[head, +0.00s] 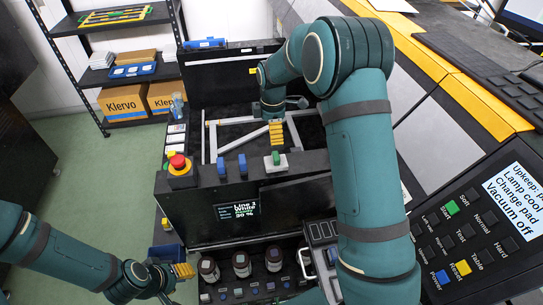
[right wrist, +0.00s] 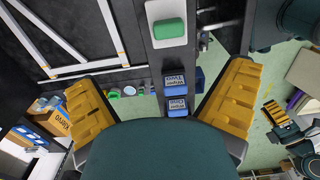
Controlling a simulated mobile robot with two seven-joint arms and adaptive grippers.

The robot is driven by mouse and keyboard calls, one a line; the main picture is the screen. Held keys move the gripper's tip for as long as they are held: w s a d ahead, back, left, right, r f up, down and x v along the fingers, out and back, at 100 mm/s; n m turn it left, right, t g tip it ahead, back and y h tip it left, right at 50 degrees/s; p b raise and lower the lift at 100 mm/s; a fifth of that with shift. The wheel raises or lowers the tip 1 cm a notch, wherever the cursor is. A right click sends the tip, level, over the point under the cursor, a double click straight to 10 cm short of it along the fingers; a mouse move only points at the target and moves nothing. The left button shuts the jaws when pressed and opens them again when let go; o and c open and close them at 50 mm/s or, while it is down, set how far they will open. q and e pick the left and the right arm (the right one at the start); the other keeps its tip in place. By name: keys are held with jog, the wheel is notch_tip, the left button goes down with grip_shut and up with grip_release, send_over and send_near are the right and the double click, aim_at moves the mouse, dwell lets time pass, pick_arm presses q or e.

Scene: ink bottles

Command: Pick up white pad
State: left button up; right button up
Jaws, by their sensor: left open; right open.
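A small white pad-like piece (head: 284,167) with a green block (head: 276,157) on top sits on the black front rail of the machine. In the right wrist view the white piece (right wrist: 154,13) and green block (right wrist: 169,29) lie at the top, beyond my fingers. My right gripper (head: 276,132) is open and empty, above the machine bed behind that piece. Its yellow fingers spread wide in the right wrist view (right wrist: 160,85). My left gripper (head: 184,270) is low at the left, beside the ink bottles (head: 209,268), with nothing seen in it.
Two blue labelled blocks (head: 243,164) stand on the rail left of the white piece. A red emergency button (head: 178,161) is at the rail's left end. A pale frame (head: 213,140) lies in the bed. A shelf with boxes (head: 124,101) stands back left; a keypad panel (head: 470,230) is right.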

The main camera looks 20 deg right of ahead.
aim_at(274, 154)
jog(key=f, duration=0.7)
jog(key=shift+s+f, duration=0.25)
jog(key=shift+s, duration=0.1)
jog(key=shift+s+d+f, duration=0.1)
jog(key=shift+s+f, duration=0.05)
jog(key=shift+f, duration=0.75)
jog(key=shift+s+d+f, duration=0.1)
jog(key=shift+s+f, duration=0.05)
jog(key=shift+f, duration=0.7)
jog(key=shift+s+d+f, duration=0.1)
jog(key=shift+s+f, duration=0.05)
jog(key=shift+f, duration=0.75)
jog(key=c, duration=1.2)
